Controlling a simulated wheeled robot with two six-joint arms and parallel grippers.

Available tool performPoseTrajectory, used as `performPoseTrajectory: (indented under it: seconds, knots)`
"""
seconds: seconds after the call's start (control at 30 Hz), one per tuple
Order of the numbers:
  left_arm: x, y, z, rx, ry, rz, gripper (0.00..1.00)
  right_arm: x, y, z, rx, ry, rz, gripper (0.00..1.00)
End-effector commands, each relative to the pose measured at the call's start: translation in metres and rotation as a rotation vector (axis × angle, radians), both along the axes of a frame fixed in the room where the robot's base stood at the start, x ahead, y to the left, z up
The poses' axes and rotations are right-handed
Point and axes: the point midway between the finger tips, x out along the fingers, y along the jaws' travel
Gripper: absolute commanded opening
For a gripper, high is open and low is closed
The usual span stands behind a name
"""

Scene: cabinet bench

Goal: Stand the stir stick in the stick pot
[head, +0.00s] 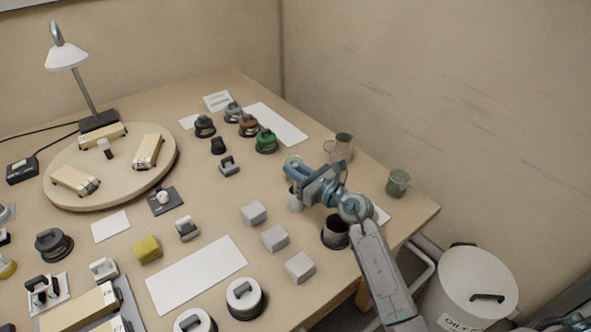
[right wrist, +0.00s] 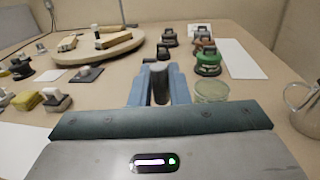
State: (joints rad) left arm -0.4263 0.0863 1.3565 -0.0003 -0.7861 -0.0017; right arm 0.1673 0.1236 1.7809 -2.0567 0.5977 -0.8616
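I cannot make out the stir stick in either view. My right gripper's blue fingers also show in the right wrist view (right wrist: 159,88), apart, with a dark grey block (right wrist: 158,77) visible in the gap. That block seems to stand on the table beyond the fingers, and I see nothing clearly held.
A clear glass (right wrist: 211,91) stands close beside the fingers. A handled jug (head: 342,147), a green cup (head: 397,183) and a dark pot (head: 335,233) stand near the table's right edge. Grey blocks (head: 274,238) lie left of my arm. A lidded bin (head: 470,285) stands off the table.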

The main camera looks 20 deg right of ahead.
Motion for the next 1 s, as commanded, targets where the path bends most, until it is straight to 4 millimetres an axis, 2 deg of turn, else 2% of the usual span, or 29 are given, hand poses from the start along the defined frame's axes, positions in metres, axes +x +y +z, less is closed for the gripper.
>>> performPoseTrajectory:
  seconds: [0.03, 0.1, 0.5, 0.67, 0.8, 1.0]
  knots:
    - [0.0, 0.0, 0.0, 0.0, 0.0, 0.0, 0.55, 0.0, 0.0, 0.0, 0.0, 0.0, 0.0, 0.26]
    - [-0.001, 0.0, 0.0, 0.0, 0.002, 0.0, 0.55, 0.0, 0.0, 0.0, 0.0, 0.001, 0.0, 0.36]
    - [-0.001, 0.0, 0.0, 0.0, -0.007, -0.001, 0.55, -0.001, 0.0, 0.004, 0.0, 0.001, 0.0, 0.36]
    - [-0.009, 0.001, -0.009, 0.001, 0.015, 0.001, 0.55, -0.029, -0.016, 0.001, -0.006, 0.002, 0.0, 0.36]
    - [0.001, -0.001, 0.001, -0.001, 0.004, 0.0, 0.55, -0.058, -0.032, 0.0, -0.006, 0.002, 0.001, 0.36]
    - [0.014, -0.003, 0.014, -0.001, -0.009, -0.001, 0.55, -0.089, -0.049, 0.001, -0.006, 0.002, 0.0, 0.36]
